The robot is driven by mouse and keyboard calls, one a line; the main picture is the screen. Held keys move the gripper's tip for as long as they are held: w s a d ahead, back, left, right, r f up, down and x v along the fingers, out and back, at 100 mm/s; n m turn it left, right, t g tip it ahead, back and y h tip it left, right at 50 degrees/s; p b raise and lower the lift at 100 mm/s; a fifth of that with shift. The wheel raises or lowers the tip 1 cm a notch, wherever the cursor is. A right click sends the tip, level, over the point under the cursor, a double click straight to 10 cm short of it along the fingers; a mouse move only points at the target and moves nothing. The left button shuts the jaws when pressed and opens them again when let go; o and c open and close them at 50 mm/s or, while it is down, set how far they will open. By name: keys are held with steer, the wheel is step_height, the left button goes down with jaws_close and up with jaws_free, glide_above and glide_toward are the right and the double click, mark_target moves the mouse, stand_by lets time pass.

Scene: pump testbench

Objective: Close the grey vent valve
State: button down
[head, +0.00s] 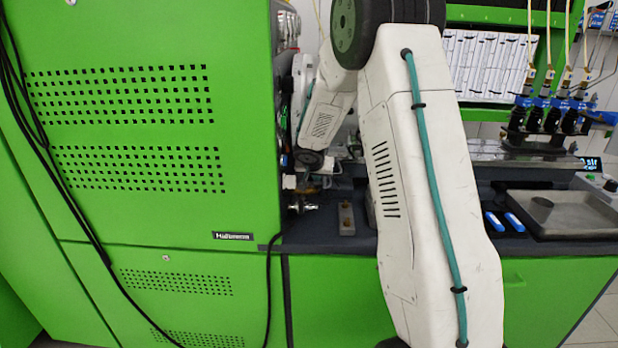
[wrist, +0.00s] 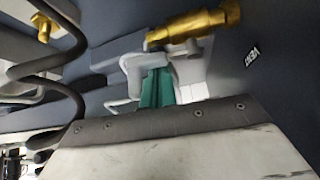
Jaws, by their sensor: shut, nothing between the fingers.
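In the wrist view, a brass valve body (wrist: 200,24) lies across the top, beside a label reading VENT (wrist: 252,55). A short grey stub (wrist: 192,46) shows just under the brass. My gripper (wrist: 156,75) shows as teal fingers, shut and empty, with the tips close below the brass body. I cannot tell whether they touch the valve. A pale grey curved piece is beside the fingers, and the handle's exact angle is unclear. In the head view, a small metal fitting (head: 303,207) is at the green cabinet's right side; my arm hides much of that area.
The green cabinet (head: 130,215) stands close on the left. A black cable (wrist: 62,55) curves at the left of the wrist view, near another brass fitting (wrist: 44,26). A grey tray (head: 568,214) and blue-handled items (head: 503,221) lie on the bench at right.

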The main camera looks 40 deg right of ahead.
steer(key=shift+s+a+f, duration=0.1)
steer(key=shift+s+a, duration=0.4)
steer(key=shift+a, duration=0.05)
steer(key=shift+s+a+f, duration=0.1)
steer(key=shift+s+a, duration=0.05)
steer(key=shift+a, duration=0.2)
stand_by(0.4)
steer(key=shift+a+r, duration=0.2)
steer(key=shift+r, duration=0.2)
steer(key=v, duration=0.7)
steer(key=shift+d, duration=0.3)
steer(key=shift+r, duration=0.15)
